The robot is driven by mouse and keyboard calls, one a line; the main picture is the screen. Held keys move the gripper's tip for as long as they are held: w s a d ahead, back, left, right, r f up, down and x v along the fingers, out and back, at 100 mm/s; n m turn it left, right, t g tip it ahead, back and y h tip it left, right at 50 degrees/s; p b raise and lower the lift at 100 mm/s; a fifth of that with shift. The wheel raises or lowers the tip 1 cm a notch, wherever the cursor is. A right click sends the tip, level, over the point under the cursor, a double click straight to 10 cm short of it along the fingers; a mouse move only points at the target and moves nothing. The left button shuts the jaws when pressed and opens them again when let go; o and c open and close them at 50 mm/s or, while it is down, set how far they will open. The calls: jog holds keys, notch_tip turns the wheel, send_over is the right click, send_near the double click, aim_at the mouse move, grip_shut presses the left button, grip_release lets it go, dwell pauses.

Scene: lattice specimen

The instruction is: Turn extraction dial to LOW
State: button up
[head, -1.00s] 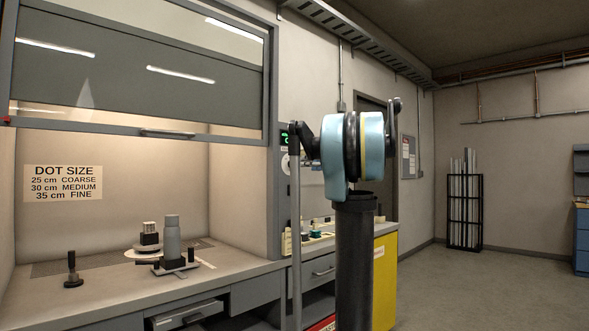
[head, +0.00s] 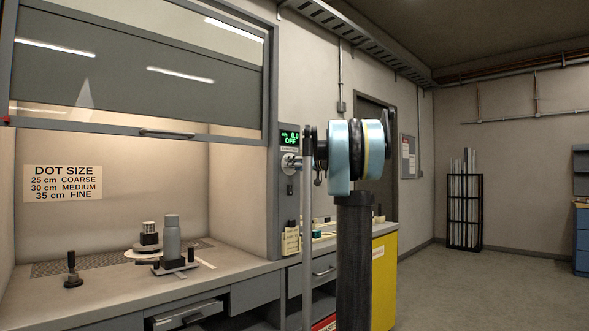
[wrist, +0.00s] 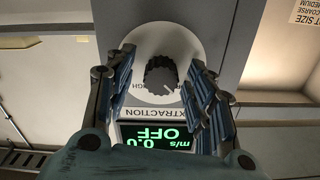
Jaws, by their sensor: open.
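The extraction dial is a dark ribbed knob (wrist: 160,71) on a round white plate (wrist: 181,40), seen upside down in the wrist view. A green display (wrist: 155,138) beside the EXTRACTION label reads 0.0 m/s and OFF. My gripper (wrist: 163,82) is open, with one finger on each side of the knob in the picture. I cannot tell whether either finger touches it. In the head view the dial plate (head: 288,163) sits on the grey post below the display (head: 289,138). My arm hides part of that area, and the fingertips are not clear there.
The fume hood sash (head: 140,75) is left of the post. Its bench (head: 110,300) holds a grey cylinder device (head: 172,240) and a small dark-handled tool (head: 72,270). A yellow cabinet (head: 384,280) stands behind my arm. The floor at right is clear.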

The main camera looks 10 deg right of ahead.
jog(key=c, duration=1.1)
jog(key=shift+m, duration=0.4)
jog(key=shift+d+m, duration=0.15)
jog(key=shift+m, duration=3.85)
